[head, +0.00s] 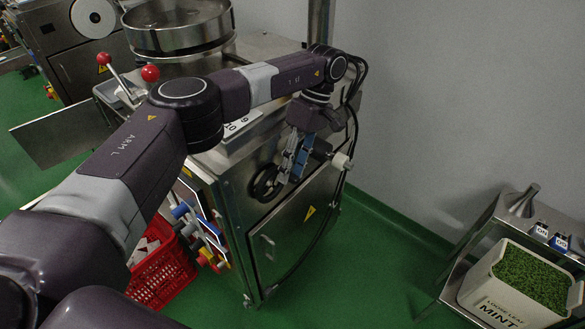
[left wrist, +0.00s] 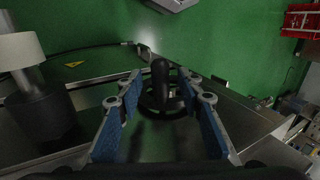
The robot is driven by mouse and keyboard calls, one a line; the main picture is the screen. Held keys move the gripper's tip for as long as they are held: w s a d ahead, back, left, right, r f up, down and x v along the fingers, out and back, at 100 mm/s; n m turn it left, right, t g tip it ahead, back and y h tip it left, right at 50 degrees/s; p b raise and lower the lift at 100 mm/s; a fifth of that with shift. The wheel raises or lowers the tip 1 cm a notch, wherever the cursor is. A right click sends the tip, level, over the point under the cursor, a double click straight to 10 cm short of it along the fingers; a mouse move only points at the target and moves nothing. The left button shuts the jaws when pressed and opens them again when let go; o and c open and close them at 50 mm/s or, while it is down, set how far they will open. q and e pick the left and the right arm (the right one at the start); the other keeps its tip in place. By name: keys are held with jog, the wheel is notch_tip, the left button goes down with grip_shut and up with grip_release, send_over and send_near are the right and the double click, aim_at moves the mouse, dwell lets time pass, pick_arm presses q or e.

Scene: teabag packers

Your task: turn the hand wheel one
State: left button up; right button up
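The hand wheel (head: 264,184) is a black ring on the side of the steel packing machine (head: 230,170). My left gripper (head: 291,168) points down close beside the wheel and covers part of that area in the head view. In the left wrist view the blue-padded fingers of my left gripper (left wrist: 163,104) are spread apart. The hand wheel with its upright black handle (left wrist: 161,76) shows between and beyond them. I cannot tell whether a finger touches it. My right gripper is not in view.
A white knob (head: 341,161) sticks out right of the gripper. A red crate (head: 165,272) stands on the green floor at the machine's left. A steel rack at the right holds a mint bin (head: 485,290). The floor between is clear.

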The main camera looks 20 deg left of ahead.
pick_arm(q)
jog(key=v, duration=0.7)
jog(key=shift+r, duration=0.2)
jog(key=shift+w+d, duration=0.1)
